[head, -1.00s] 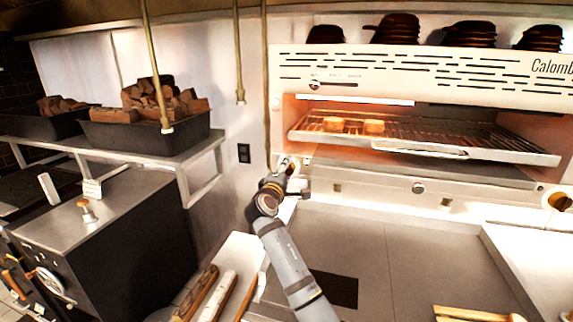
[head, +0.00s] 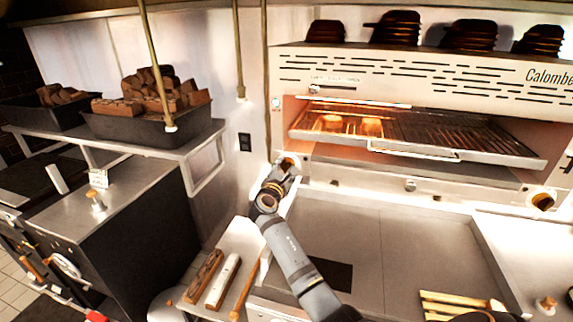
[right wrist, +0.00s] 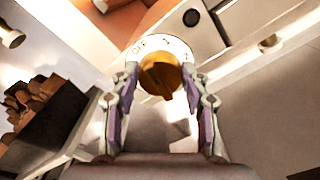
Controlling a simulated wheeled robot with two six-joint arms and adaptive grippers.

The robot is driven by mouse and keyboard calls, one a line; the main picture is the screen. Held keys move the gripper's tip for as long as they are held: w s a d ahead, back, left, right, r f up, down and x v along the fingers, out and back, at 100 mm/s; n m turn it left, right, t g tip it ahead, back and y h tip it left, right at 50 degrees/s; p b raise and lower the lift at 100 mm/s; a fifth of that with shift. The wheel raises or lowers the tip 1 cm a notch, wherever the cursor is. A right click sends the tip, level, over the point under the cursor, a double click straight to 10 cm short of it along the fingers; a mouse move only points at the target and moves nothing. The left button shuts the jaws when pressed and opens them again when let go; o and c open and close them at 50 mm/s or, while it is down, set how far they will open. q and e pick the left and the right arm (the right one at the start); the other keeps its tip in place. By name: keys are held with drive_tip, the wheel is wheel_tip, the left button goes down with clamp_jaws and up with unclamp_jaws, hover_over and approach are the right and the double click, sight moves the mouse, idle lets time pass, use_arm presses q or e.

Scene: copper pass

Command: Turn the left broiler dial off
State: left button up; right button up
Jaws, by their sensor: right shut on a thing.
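The left broiler dial (right wrist: 160,75) is a brass-coloured knob with a raised grip bar, on a round white plate with the word OFF and other marks near its edge. In the right wrist view, the fingertips of my right gripper (right wrist: 160,78) are on either side of the dial, shut on it. In the head view, my right gripper (head: 286,168) is at the panel below the broiler's left end and largely hides the dial. I cannot tell which mark the dial points to. The broiler (head: 420,78) glows orange inside.
Two pale pieces (head: 371,126) lie on the broiler's rack (head: 490,150), which juts forward. A second brass dial (head: 541,199) is at the right. A steel counter (head: 420,245) lies below. A shelf with a black wood-filled tray (head: 150,130) stands at the left.

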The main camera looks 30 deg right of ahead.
drive_tip(key=shift+n, duration=1)
drive_tip(key=o, duration=1.2)
drive_tip(key=shift+c, duration=0.2)
drive_tip(key=shift+s+a, duration=0.2)
drive_tip(key=shift+a, duration=0.1)
drive_tip(key=v, duration=0.6)
drive_tip(key=shift+s+a, duration=0.25)
drive_tip(key=shift+a, duration=0.05)
